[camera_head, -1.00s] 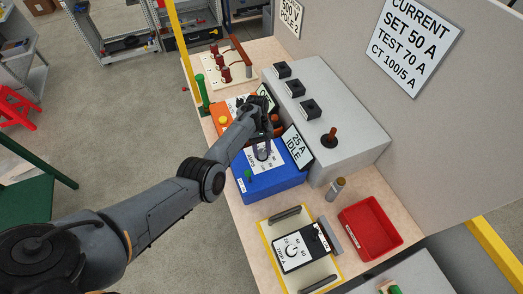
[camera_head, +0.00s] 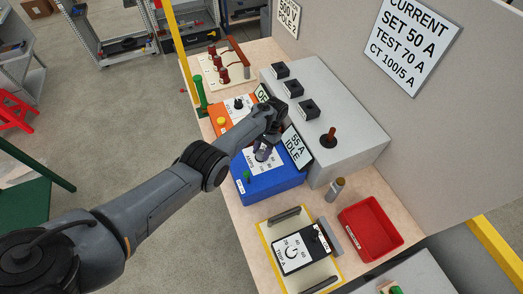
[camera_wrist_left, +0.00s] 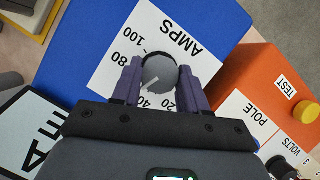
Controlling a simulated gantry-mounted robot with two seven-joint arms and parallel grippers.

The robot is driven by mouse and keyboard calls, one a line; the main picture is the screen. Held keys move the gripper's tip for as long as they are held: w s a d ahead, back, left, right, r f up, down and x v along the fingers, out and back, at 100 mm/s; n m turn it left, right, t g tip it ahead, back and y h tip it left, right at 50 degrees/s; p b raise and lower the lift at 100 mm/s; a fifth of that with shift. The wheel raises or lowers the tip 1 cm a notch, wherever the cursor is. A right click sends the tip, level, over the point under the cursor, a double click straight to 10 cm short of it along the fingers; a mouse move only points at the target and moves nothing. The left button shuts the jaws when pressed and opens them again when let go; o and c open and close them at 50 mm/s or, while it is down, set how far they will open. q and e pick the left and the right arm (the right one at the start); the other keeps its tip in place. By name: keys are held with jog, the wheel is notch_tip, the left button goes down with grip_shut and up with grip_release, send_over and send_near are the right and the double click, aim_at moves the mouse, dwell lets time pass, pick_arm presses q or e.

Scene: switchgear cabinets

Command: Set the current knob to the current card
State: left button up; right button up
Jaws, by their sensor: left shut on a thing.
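The current card (camera_head: 408,40) on the back panel reads SET 50 A, TEST 70 A, CT 100/5 A. The blue current box (camera_head: 270,188) has a white AMPS dial and a tilted display (camera_head: 297,147) reading 55 A IDLE. My left gripper (camera_head: 262,154) is over this dial. In the left wrist view, my left gripper (camera_wrist_left: 160,86) is shut on the round grey current knob (camera_wrist_left: 160,72), a finger on either side. The knob's light pointer line slants to the lower left, just left of the 40 mark. The 60 mark is hidden by a finger.
An orange box (camera_head: 222,114) with a yellow button stands beyond the blue box. A grey cabinet (camera_head: 345,150) with black knobs and a red-brown handle stands behind. A red tray (camera_head: 371,228) and a yellow-edged panel (camera_head: 275,243) are nearer, beside a small metal cylinder (camera_head: 335,188).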

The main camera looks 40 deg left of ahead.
pick_arm(q)
jog(key=m+y+p, duration=0.1)
jog(key=m, duration=0.3)
jog(key=shift+d+m+t+y+p, duration=0.1)
jog(key=shift+m+t+y+p, duration=0.2)
jog(key=shift+m+y+p, duration=0.1)
jog(key=shift+m, duration=0.6)
jog(key=shift+d+y, duration=0.1)
jog(key=shift+y, duration=0.2)
jog(key=o, duration=1.1)
jog(key=shift+c, duration=0.2)
jog(key=shift+r+p, duration=0.1)
jog(key=shift+p, duration=0.2)
jog(key=p+v, duration=0.3)
jog(key=v, duration=0.7)
jog(key=shift+r, duration=0.3)
